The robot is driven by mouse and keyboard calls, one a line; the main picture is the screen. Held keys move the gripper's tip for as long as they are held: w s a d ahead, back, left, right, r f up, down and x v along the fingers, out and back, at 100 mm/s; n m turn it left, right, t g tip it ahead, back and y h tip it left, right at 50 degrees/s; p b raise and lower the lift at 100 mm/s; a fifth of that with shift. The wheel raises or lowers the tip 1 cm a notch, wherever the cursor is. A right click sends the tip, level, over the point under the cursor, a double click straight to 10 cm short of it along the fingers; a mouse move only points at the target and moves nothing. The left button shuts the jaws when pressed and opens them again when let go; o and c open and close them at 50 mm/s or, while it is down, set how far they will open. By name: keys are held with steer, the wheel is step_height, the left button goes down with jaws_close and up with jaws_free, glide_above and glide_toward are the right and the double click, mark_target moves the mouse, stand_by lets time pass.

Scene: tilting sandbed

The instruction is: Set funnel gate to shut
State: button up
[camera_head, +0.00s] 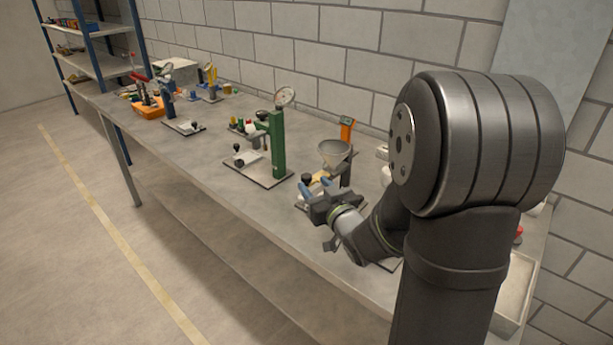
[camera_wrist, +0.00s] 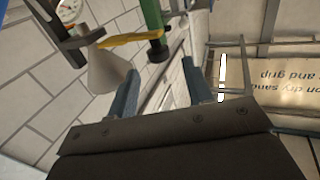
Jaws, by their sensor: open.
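The grey metal funnel (camera_head: 335,153) stands on its holder on the bench, just beyond my gripper (camera_head: 317,185). In the wrist view the funnel (camera_wrist: 104,72) appears inverted, left of the fingers. A yellow flat piece (camera_wrist: 135,38) sticks out beside the funnel's narrow end and looks like the gate handle; its setting cannot be told. My gripper's two blue fingers (camera_wrist: 160,68) are apart with nothing held between them. The yellow piece lies beyond the fingertips and appears apart from them. In the head view my gripper hides part of the funnel stand.
A green press with a dial (camera_head: 278,140) stands left of the funnel. An orange device (camera_head: 347,128) stands behind the funnel. Other fixtures line the bench farther left, and a pale tray (camera_head: 515,290) is at the right. The bench's front left (camera_head: 215,190) is clear.

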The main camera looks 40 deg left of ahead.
mark_target(309, 178)
steer(key=shift+x, duration=2.75)
